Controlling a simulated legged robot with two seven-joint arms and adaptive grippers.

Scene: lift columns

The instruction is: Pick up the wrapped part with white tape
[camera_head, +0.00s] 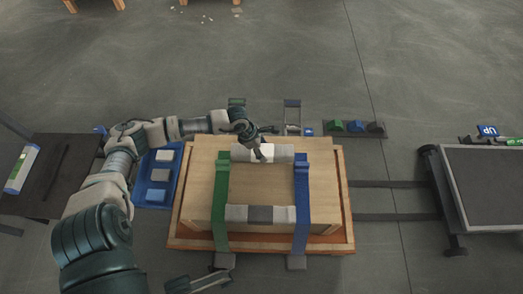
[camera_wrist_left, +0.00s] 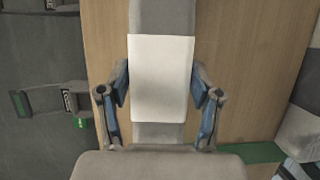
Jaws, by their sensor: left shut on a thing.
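The wrapped part (camera_head: 283,153) is a grey block lying across the far side of a wooden box top in the head view. It has a white tape band around its middle. In the left wrist view the white tape (camera_wrist_left: 160,75) shows as a pale rectangle on the grey part (camera_wrist_left: 163,15). My left gripper (camera_head: 262,155) reaches down over the taped middle. In the wrist view its two fingers (camera_wrist_left: 162,100) stand at either side of the tape, shut on the part. Their tips are partly hidden. The part appears to lie on or just above the box.
The wooden box (camera_head: 262,185) stands on an orange-edged pallet (camera_head: 190,243). A green strap (camera_head: 221,205) and a blue strap (camera_head: 302,205) run over it. A blue tray (camera_head: 157,195) is left; a dark platform (camera_head: 485,185) is right.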

